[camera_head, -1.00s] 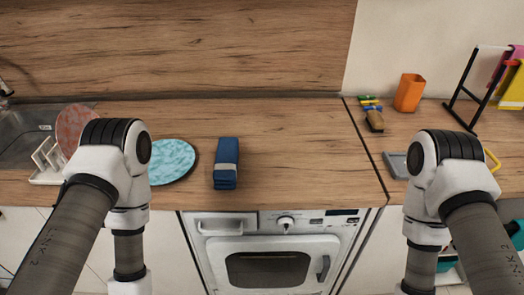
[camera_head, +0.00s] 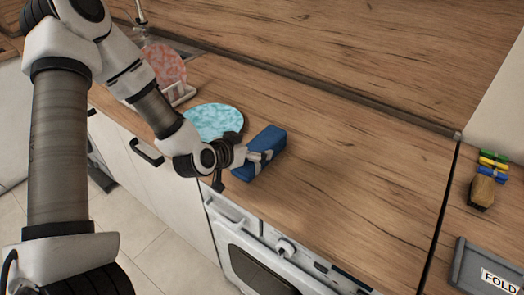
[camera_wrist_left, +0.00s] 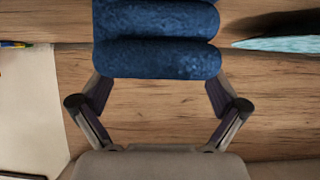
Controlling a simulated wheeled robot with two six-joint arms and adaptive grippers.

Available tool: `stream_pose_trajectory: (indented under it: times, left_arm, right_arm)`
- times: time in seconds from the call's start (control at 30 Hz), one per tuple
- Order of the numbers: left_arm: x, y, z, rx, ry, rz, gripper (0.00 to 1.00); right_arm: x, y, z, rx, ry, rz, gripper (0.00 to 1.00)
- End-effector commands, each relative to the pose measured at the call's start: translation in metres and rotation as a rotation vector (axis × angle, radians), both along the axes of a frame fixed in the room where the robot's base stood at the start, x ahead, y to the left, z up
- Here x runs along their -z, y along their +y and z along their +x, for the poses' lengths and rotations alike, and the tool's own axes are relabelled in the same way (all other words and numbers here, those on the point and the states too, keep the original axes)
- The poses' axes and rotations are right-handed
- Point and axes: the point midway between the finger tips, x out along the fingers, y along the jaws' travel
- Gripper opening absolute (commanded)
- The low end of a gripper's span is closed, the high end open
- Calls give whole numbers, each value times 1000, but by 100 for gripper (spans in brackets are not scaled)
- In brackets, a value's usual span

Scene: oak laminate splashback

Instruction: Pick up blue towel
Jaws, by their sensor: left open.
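In the left wrist view the towel (camera_wrist_left: 157,57) shows as thick stacked folds at the top middle. My left gripper (camera_head: 258,157) reaches it from the left and front. In the left wrist view the gripper (camera_wrist_left: 158,92) is open, with a finger on either side of the towel's near end. I cannot tell whether a finger touches it. My right gripper is not in view.
A turquoise plate (camera_head: 213,121) lies just behind and left of my left gripper. A pink plate (camera_head: 165,65) stands in a rack by the sink. An oven (camera_head: 260,262) is below the counter. A grey FOLD tray (camera_head: 462,268) and a brush (camera_head: 482,190) lie at right. The middle counter is clear.

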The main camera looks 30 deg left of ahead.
Motion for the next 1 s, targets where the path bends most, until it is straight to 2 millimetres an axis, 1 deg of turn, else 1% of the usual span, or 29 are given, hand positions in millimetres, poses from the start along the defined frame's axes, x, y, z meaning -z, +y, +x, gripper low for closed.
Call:
stream_pose_trajectory:
  times: [0.1, 0.2, 0.43, 0.47, 0.5, 0.57, 0.6, 0.63, 0.67, 0.9, 1.0]
  left_arm:
    - [14, -4, 18, 4, 3, 7, 98]
    - [19, -4, 30, 2, 2, 4, 98]
    - [20, -5, 32, 1, 1, 0, 98]
    - [20, -5, 32, 1, 1, 0, 87]
    - [21, -5, 32, 1, 1, 0, 73]
    - [21, -4, 32, 1, 2, 0, 52]
    - [21, -4, 32, 1, 2, 0, 38]
    - [21, -4, 32, 1, 2, 0, 27]
    - [21, -4, 32, 1, 2, 0, 26]
    - [21, -4, 32, 1, 3, 0, 26]
    - [18, -4, 32, 0, 3, 0, 25]
  right_arm:
    - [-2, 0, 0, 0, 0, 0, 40]
    - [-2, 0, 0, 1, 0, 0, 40]
    - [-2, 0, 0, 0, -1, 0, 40]
    - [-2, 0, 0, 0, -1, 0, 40]
    - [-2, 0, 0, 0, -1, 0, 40]
    - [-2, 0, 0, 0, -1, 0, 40]
    - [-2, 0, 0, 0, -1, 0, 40]
    - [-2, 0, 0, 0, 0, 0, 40]
    - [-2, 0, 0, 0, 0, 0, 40]
    - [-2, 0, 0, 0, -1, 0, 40]
    - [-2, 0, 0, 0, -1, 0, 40]
